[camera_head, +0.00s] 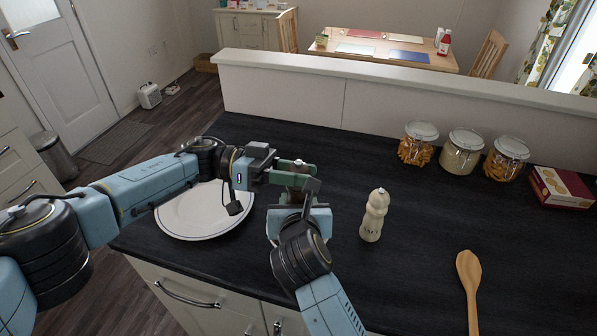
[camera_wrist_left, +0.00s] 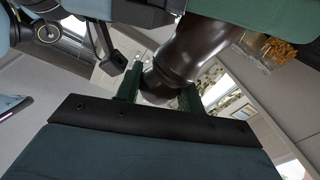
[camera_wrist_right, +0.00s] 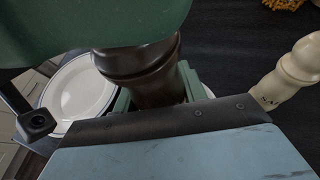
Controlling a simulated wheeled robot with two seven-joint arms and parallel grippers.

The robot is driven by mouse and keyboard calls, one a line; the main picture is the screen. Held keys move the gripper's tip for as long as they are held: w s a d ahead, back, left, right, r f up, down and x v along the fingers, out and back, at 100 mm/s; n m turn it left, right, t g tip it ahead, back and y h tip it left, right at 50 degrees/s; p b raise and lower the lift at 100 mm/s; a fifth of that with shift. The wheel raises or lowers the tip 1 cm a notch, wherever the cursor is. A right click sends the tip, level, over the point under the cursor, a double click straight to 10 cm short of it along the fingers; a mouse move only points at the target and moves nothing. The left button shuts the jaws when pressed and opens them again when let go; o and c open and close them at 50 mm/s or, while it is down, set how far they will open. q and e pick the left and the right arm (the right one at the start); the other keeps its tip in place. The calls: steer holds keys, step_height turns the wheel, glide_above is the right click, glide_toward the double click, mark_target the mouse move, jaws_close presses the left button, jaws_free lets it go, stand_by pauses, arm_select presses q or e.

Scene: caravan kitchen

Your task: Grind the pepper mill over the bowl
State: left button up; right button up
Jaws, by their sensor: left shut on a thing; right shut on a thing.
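The dark brown pepper mill (camera_head: 296,181) is held upright between my two grippers, above the counter. It also shows in the left wrist view (camera_wrist_left: 192,50) and the right wrist view (camera_wrist_right: 150,72). My left gripper (camera_head: 291,174) is shut on its upper part, just under the silver knob. My right gripper (camera_head: 297,196) is shut on it lower down. A wide white dish with a dark rim line (camera_head: 192,222) lies on the counter, left of the mill and partly under my left arm. The mill's lower end is hidden by my right gripper. I cannot tell what lies directly below it.
A cream mill (camera_head: 374,215) stands right of my right gripper. A wooden spoon (camera_head: 469,280) lies at the right front. Glass jars (camera_head: 463,152) and a red box (camera_head: 561,188) stand along the back right. A low wall (camera_head: 400,95) edges the counter. The middle right is clear.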

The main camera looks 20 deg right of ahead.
arm_select(q)
steer(key=o, duration=0.7)
steer(key=shift+v, duration=3.75)
